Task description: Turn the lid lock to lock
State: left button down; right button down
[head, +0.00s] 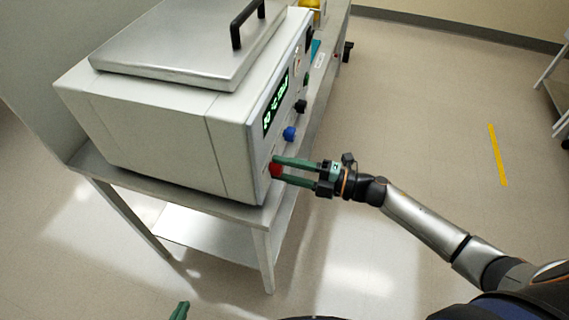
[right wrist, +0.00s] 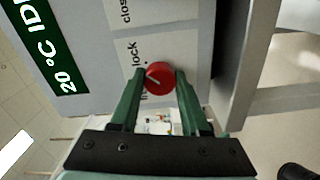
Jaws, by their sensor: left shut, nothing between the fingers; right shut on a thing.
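The lid lock is a round red knob (head: 275,169) low on the front panel of a grey bench machine (head: 160,140). It also shows in the right wrist view (right wrist: 159,78), with a pale pointer line slanting across its face and a label reading "lock" beside it. My right gripper (head: 280,170) is shut on the red knob, one green finger on each side; its fingers also show in the right wrist view (right wrist: 158,85). Part of the label is hidden by the knob and fingers. My left gripper (head: 180,311) only just shows at the bottom edge, away from the machine.
The machine stands on a grey table (head: 255,217) and has a metal lid (head: 180,55) with a black handle (head: 240,25). A blue knob (head: 290,133), other dark knobs and a lit display (head: 276,103) sit further along the panel.

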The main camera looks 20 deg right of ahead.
pick_arm(q)
jog(key=shift+w+r, duration=0.1)
jog(key=shift+r, duration=0.2)
pick_arm(e)
jog(key=shift+m, duration=0.4)
jog(key=shift+c, duration=1.9)
grip_release()
pick_arm(q)
jog(key=shift+w+d+f+b, duration=0.1)
jog(key=shift+d+f+b, duration=0.15)
jog(key=shift+d+b, duration=0.2)
pick_arm(e)
jog(key=v, duration=1.2)
jog(key=shift+s+d, duration=0.15)
jog(key=shift+d, duration=0.05)
